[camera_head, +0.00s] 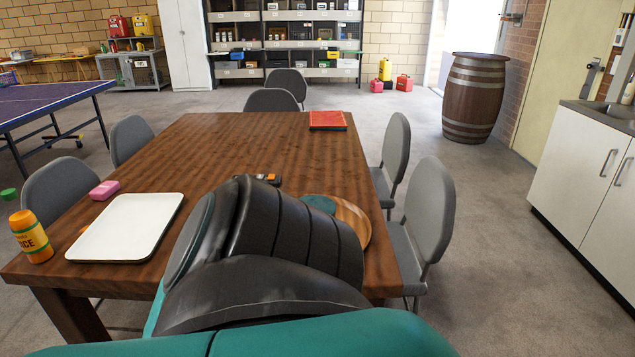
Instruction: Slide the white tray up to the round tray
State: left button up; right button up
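The white tray (125,230) is a rectangular tray with a thin dark rim, lying flat on the left near part of the wooden table. The round tray (356,218) is wooden and lies at the table's right near side. One of my arms, black and teal, fills the bottom middle and hides much of the round tray and the table between the two trays. The trays are well apart. A dark teal item (320,203) shows on or beside the round tray. Neither gripper can be made out.
An orange juice bottle (31,238) stands at the table's left near corner. A pink item (104,190) lies behind the white tray. A small black-and-orange item (269,179) shows just behind my arm. A red book (327,120) lies at the far end. Grey chairs flank the table (220,145).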

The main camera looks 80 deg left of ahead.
aim_at(131, 228)
jog(key=u, duration=3.75)
jog(key=i+j+z, duration=0.1)
jog(key=j, duration=0.25)
jog(key=i+j+z, duration=0.1)
jog(key=j, duration=0.3)
jog(key=i+j, duration=0.2)
jog(key=j, duration=0.2)
jog(key=i+j+z, duration=0.15)
jog(key=j, duration=0.25)
jog(key=i+j+z, duration=0.1)
jog(key=j, duration=0.3)
